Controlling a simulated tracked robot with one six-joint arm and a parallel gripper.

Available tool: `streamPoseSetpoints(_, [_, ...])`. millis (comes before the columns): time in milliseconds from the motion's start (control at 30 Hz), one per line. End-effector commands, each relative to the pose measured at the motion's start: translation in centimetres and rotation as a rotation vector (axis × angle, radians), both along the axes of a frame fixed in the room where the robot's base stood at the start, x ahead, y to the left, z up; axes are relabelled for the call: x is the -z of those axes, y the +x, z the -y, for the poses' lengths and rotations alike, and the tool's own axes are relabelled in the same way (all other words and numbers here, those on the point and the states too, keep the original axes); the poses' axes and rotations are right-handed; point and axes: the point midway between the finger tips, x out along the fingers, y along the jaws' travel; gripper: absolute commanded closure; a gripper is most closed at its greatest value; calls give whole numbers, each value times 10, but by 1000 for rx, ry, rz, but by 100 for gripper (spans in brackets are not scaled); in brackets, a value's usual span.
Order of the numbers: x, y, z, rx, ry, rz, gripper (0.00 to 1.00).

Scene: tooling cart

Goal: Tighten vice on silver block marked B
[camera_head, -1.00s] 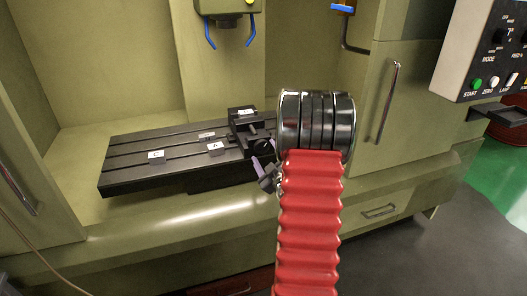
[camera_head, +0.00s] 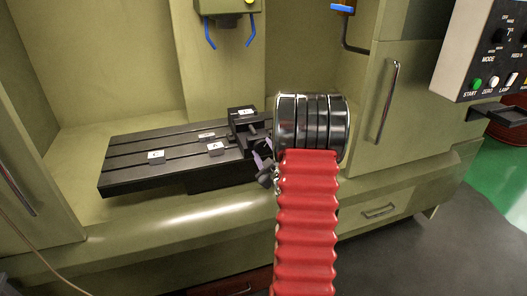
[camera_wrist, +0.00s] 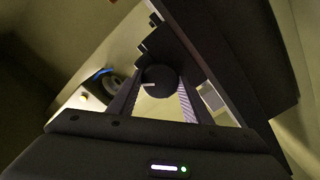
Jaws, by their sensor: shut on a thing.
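The black vice (camera_head: 240,127) stands at the right end of the slotted machine table (camera_head: 120,180), with a white label on top. My gripper (camera_head: 263,151) is at the vice's front right side, partly hidden by my arm. In the wrist view, the round black vice knob (camera_wrist: 160,78) with a small white mark lies between my two fingers (camera_wrist: 158,92), which are shut on it. The silver block marked B cannot be made out; the vice body and my arm block much of the jaw area.
A spindle head with blue hoses (camera_head: 229,30) hangs above. A cabinet door with a handle (camera_head: 388,102) and a control panel (camera_head: 492,50) are at the right.

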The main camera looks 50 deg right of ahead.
Motion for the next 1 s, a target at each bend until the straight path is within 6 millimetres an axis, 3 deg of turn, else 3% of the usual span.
streamPoseSetpoints(133, [1,0,-1,-1,1,-2,78])
streamPoseSetpoints(567, [2,0,-1,-2,55,27,78])
streamPoseSetpoints(1000, [2,0,-2,-3,323,173,78])
